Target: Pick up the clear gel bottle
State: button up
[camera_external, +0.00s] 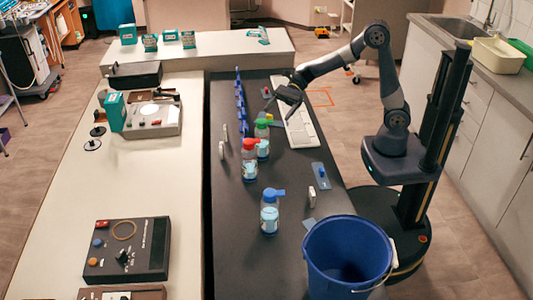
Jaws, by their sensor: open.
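Three clear bottles with pale blue labels stand upright on the dark table (225,250); I cannot tell which one is the clear gel bottle. The blue-capped bottle (269,216) is nearest the camera. The red-capped bottle (249,167) stands farther back, and the green-capped bottle (263,149) stands just behind and right of it. My gripper (277,110) is above the far part of the table, just beyond and slightly right of the green cap. It is open and empty, apart from the bottles. Its fingertips are small and dark in this view.
A white keyboard (299,127) lies right of my gripper. A row of blue pieces (240,103) stands at the left. A blue bucket (347,260) is at the front right. Grey devices (127,249) sit on the pale left counter (55,235). Dark table surface is bare left of the blue-capped bottle.

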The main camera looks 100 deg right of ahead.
aim_at(262, 130)
jog(key=shift+m, duration=0.3)
jog(key=x, duration=0.7)
jog(key=w+x, duration=0.1)
jog(key=x, duration=0.3)
jog(key=shift+s+d, duration=0.1)
jog(key=shift+d, duration=0.3)
jog(key=shift+r, duration=0.1)
jog(key=c, duration=1.5)
